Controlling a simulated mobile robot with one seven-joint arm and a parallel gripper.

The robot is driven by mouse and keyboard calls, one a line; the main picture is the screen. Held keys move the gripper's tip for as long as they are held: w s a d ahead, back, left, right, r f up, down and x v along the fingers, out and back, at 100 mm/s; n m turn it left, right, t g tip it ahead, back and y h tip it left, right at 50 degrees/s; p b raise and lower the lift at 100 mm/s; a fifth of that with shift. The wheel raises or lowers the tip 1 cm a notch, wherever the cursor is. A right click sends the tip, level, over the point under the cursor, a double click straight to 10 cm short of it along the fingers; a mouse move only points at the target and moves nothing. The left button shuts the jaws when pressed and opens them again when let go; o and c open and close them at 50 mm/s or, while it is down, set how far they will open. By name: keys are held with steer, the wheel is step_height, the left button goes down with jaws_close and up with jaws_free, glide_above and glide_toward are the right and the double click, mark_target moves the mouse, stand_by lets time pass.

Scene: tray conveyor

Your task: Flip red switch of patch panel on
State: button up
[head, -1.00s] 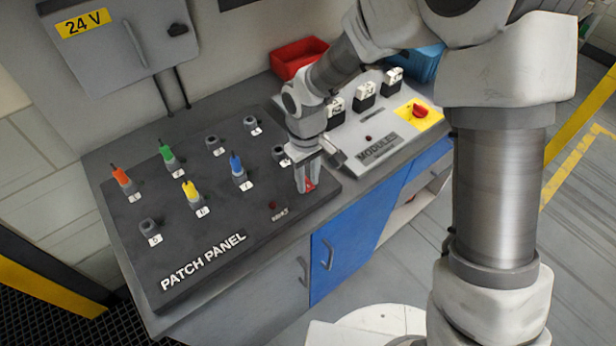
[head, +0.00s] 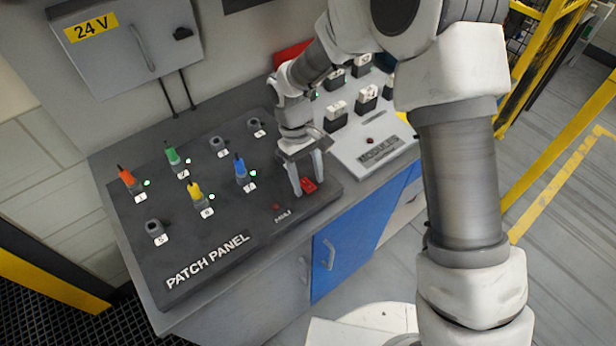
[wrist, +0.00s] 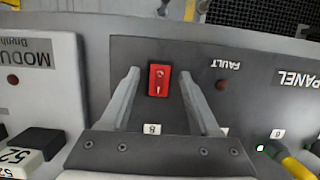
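The patch panel (head: 190,258) is a dark board on the bench, with orange (head: 127,178), green (head: 172,155), yellow (head: 195,192) and blue (head: 240,167) plugs. A small green light glows beside each plug. The red switch (head: 309,186) is at the panel's right end; the wrist view shows its red face (wrist: 159,80) with white marks. My gripper (head: 309,183) points down at it. In the wrist view my gripper (wrist: 159,73) is open, one finger on each side of the switch with gaps between. A dark fault lamp (wrist: 222,86) is beside it.
The grey modules panel (head: 350,150) with several black-and-white blocks stands right of the patch panel. A red bin (head: 292,55) is behind it. A grey 24 V box (head: 130,50) hangs on the wall. Blue cabinet doors (head: 340,250) are below.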

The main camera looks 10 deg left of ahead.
steer(key=shift+r, duration=0.1)
steer(key=v, duration=1.7)
steer(key=shift+r, duration=0.15)
steer(key=s+d+r+m+t+y, duration=0.1)
steer(key=s+d+r+m+t, duration=0.1)
steer(key=d+r, duration=0.4)
steer(key=s+d+r+m+t, duration=0.1)
steer(key=s+d+r+m, duration=0.2)
steer(key=d, duration=0.6)
steer(key=s+d+m+t+y, duration=0.1)
steer(key=s+d+m+t, duration=0.3)
steer(key=s+d, duration=0.8)
steer(key=shift+r+m+t, duration=0.3)
steer(key=shift+r+m, duration=0.1)
steer(key=shift+m, duration=0.1)
